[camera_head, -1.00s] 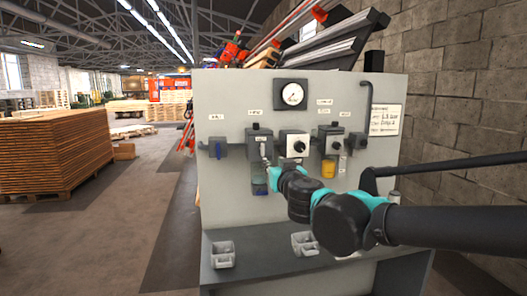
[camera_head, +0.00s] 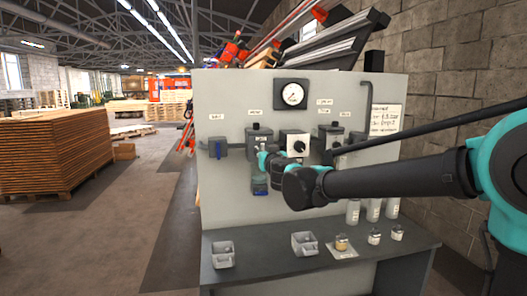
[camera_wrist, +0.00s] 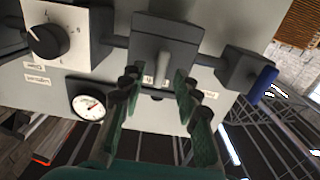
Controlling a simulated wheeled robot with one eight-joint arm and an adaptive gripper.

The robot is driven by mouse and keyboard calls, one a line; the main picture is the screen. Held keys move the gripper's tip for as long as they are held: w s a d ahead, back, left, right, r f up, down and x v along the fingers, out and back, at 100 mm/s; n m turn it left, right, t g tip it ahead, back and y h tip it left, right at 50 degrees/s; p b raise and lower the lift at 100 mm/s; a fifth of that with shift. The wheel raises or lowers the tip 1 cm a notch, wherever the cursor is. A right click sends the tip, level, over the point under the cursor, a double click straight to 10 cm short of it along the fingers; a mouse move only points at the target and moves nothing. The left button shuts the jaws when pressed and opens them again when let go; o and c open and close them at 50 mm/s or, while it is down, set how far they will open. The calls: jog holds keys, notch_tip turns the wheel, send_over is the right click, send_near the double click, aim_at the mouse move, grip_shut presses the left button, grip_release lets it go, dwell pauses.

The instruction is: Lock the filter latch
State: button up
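The filter unit (camera_head: 259,134) is a grey block on the panel, with a bluish bowl (camera_head: 260,186) below it. In the wrist view, which is upside down, its dark grey housing (camera_wrist: 166,32) is straight ahead. A small pale lever (camera_wrist: 162,66), which looks like the latch, sticks out from it. My gripper (camera_wrist: 158,84) is open, its green-padded fingers on either side of the lever with visible gaps. I cannot tell whether a fingertip touches the housing. In the head view my wrist covers the lever and the fingertips.
A valve with a blue handle (camera_head: 218,149) is left of the filter. A white-faced regulator with a black knob (camera_head: 298,145) is close on its right. A pressure gauge (camera_head: 291,94) is above. The bench (camera_head: 290,262) holds grey bins and small jars.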

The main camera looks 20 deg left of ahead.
jog(key=shift+x, duration=0.85)
jog(key=shift+s, duration=0.1)
grip_shut()
